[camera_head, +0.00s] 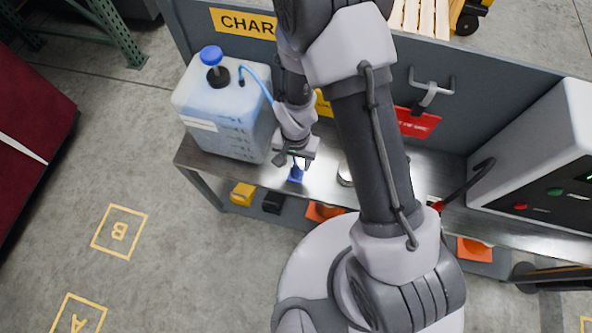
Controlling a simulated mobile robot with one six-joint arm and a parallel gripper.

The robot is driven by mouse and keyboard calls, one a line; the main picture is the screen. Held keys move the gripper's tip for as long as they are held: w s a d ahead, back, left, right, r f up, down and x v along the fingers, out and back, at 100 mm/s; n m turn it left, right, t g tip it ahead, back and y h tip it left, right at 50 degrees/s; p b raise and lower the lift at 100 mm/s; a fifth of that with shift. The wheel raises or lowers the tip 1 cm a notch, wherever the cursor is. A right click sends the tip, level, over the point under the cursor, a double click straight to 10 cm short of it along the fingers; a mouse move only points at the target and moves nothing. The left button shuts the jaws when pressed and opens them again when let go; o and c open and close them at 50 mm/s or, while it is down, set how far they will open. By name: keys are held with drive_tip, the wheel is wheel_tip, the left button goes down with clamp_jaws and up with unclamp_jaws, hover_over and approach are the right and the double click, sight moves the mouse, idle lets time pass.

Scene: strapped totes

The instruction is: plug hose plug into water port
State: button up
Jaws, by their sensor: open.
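A light blue hose (258,78) leaves the top of a translucent water jug (215,115) and passes behind my arm. A small blue piece (296,174), which looks like the hose plug, shows just below my gripper (294,160), over the metal bench top. My gripper points down and is open, with the blue piece close to its fingertips. I cannot tell whether the piece touches the fingers or rests on the bench. I cannot make out the water port. My arm hides part of the bench and back panel.
The jug has a blue-capped pump (211,57) and stands at the bench's left end. A white box with lights (545,170) stands at the right. A silver round object (345,174) sits near my arm. Bins (243,194) are below the bench.

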sight(295, 167)
wheel_tip(295, 167, down, 7)
drive_tip(key=b, duration=0.5)
drive_tip(key=shift+r, duration=0.1)
drive_tip(key=shift+r, duration=0.15)
idle(0.8)
drive_tip(key=shift+c, duration=0.4)
clamp_jaws()
idle(0.9)
drive_tip(key=shift+r+p, duration=1.9)
drive_tip(key=shift+r, duration=1.1)
